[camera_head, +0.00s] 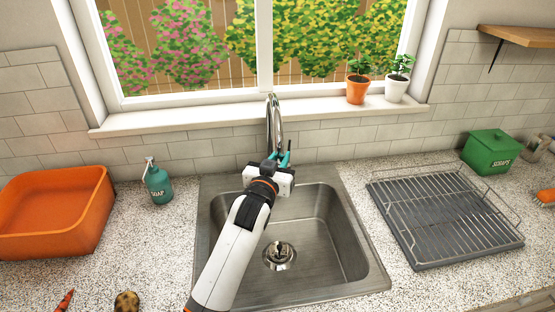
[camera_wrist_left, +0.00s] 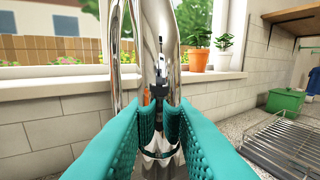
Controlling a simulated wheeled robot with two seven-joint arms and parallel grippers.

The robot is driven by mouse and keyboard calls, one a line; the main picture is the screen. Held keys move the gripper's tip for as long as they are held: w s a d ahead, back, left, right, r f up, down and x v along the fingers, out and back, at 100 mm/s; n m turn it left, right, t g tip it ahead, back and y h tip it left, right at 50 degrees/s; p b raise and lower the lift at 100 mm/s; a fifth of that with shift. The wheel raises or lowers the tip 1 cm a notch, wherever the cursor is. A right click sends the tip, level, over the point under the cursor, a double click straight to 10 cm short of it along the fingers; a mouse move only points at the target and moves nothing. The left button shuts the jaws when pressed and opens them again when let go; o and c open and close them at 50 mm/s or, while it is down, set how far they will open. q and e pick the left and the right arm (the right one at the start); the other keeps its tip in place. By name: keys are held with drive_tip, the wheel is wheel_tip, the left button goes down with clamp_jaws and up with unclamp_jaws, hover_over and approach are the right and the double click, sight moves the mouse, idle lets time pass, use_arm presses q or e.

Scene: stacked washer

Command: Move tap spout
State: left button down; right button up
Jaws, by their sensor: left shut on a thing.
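The chrome tap spout (camera_head: 272,108) rises behind the sink in the head view and arches in front of the window. In the left wrist view the spout (camera_wrist_left: 158,45) stands large and upright in the middle. My left gripper (camera_head: 281,158) reaches over the sink to the spout. Its teal fingers (camera_wrist_left: 166,115) are shut on the spout, one on each side. The tap's base is hidden behind my gripper in the head view. My right gripper is not in view.
A steel sink (camera_head: 340,232) with a drain lies below my arm. A dish rack (camera_head: 445,215) and a green scraps box (camera_head: 490,152) stand to the right. A soap bottle (camera_head: 157,183) and an orange tub (camera_head: 52,210) stand to the left. Potted plants (camera_head: 357,90) are on the sill.

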use_arm(q)
drive_tip(key=c, duration=1.3)
unclamp_jaws()
drive_tip(key=shift+c, duration=0.2)
drive_tip(key=shift+o, duration=0.2)
drive_tip(key=shift+d, duration=0.1)
drive_tip(key=shift+s, duration=0.1)
drive_tip(key=shift+s+f, duration=0.1)
drive_tip(key=shift+s, duration=0.15)
drive_tip(key=b+v, duration=0.2)
drive_tip(key=v, duration=0.9)
drive_tip(key=shift+b, duration=0.3)
